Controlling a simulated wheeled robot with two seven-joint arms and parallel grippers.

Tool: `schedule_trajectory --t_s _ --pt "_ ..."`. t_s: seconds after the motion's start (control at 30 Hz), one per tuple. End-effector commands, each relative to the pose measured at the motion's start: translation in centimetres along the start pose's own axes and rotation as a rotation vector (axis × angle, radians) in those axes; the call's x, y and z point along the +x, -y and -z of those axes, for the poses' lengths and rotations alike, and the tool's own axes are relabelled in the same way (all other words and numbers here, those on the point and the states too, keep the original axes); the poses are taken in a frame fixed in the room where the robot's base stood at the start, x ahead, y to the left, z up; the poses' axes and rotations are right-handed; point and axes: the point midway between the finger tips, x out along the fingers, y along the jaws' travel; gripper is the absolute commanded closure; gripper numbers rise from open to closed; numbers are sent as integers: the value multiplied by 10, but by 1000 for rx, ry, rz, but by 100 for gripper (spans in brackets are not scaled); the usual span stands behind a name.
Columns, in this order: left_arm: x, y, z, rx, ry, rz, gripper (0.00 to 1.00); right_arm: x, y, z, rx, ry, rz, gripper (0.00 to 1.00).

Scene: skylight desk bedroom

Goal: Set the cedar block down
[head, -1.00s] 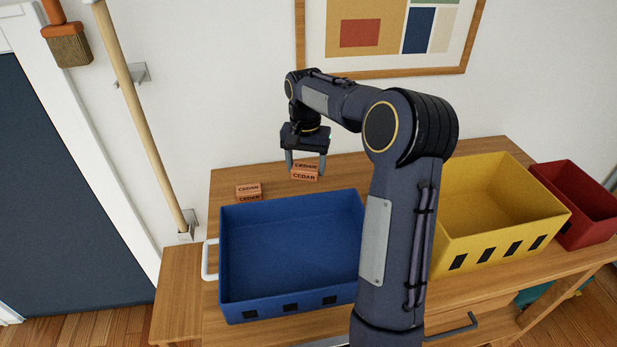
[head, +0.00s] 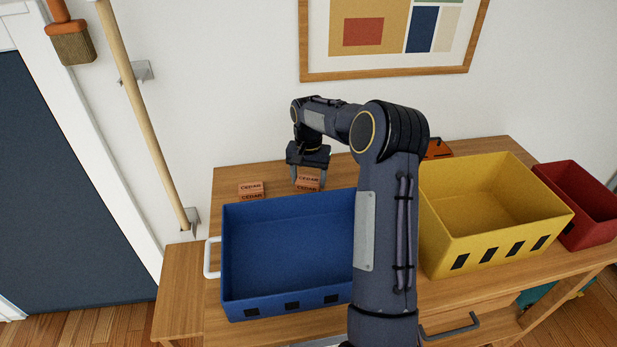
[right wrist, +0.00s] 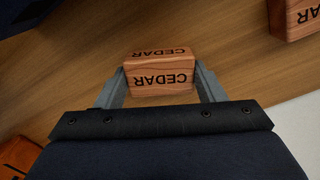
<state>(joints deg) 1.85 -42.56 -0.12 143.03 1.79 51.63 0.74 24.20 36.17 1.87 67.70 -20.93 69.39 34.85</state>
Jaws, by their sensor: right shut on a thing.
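My right gripper (head: 309,181) is shut on a cedar block (head: 308,186), a reddish-brown wooden block marked CEDAR, behind the blue bin. In the right wrist view the fingers (right wrist: 161,86) grip the block (right wrist: 160,76) at its two ends. The block is level and low over the wooden tabletop (head: 225,177); I cannot tell whether its underside touches. A second cedar block (head: 251,191) stands on the table to its left and also shows in the right wrist view (right wrist: 297,17). My left gripper is not in view.
The blue bin (head: 288,307) is open and empty, in front of the blocks. A yellow bin (head: 487,246) and a red bin (head: 590,225) stand to the right. An orange thing (head: 437,149) lies behind the yellow bin. The wall is close behind.

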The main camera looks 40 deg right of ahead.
Motion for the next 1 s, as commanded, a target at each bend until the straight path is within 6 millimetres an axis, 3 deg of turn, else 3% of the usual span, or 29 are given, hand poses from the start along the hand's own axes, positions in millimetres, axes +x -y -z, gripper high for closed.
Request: schedule_trajectory --t_s 0.07,0.1,0.27,0.63,1.0 --pt "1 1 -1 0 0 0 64 3 0 0 0 0 0 59" --pt "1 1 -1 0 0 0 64 3 0 0 0 0 0 36" --pt "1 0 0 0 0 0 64 3 0 0 0 0 0 16" --pt "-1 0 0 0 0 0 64 -5 0 0 0 -2 1 16" --pt "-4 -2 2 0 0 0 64 -64 1 1 0 -3 1 16"
